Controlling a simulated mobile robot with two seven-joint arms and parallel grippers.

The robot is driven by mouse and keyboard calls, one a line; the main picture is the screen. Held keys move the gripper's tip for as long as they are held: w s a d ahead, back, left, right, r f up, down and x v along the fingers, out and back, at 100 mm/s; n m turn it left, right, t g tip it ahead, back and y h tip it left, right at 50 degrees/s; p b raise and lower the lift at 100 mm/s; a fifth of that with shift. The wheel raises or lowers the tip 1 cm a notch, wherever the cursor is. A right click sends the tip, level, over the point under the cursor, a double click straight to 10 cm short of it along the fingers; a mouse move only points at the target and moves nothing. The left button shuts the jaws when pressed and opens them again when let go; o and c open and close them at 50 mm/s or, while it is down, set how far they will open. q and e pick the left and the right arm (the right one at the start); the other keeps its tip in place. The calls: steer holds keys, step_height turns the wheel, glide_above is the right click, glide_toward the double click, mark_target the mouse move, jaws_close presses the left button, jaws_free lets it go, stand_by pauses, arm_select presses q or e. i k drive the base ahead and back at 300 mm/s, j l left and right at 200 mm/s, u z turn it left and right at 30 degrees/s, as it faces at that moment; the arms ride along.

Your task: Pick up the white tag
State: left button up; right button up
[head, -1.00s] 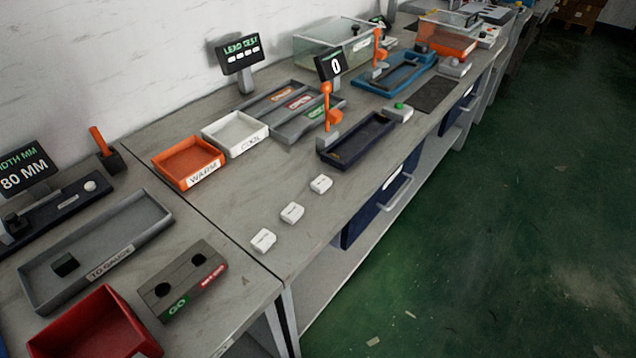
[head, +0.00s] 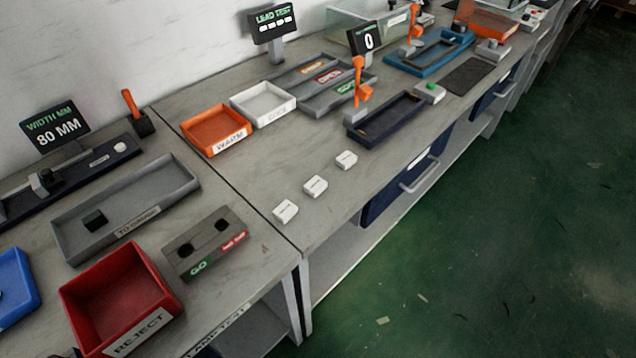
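Three small white blocks lie in a slanting row on the grey bench near its front edge: a near one (head: 285,211), a middle one (head: 315,186) and a far one (head: 346,160). Each has faint dark marking on top, too small to read. I cannot tell which of them, if any, is the white tag. Nothing touches them. Neither of my grippers shows in the head view.
An orange WARM tray (head: 216,131) and a white tray (head: 263,104) stand behind the blocks. A dark tray (head: 388,119) with an orange lever lies beyond. A GO gauge block (head: 204,243), a grey tray (head: 126,208) and a red REJECT bin (head: 121,296) stand left.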

mark_target(316, 185)
steer(key=i+l, duration=0.15)
steer(key=l, duration=0.25)
steer(key=i+l, duration=0.2)
steer(key=l, duration=0.15)
steer(key=i+l, duration=0.15)
steer(key=l, duration=0.25)
steer(key=i+l, duration=0.2)
steer(key=l, duration=0.15)
steer(key=i+l+u, duration=0.15)
steer(key=l, duration=0.2)
steer(key=u, duration=1.35)
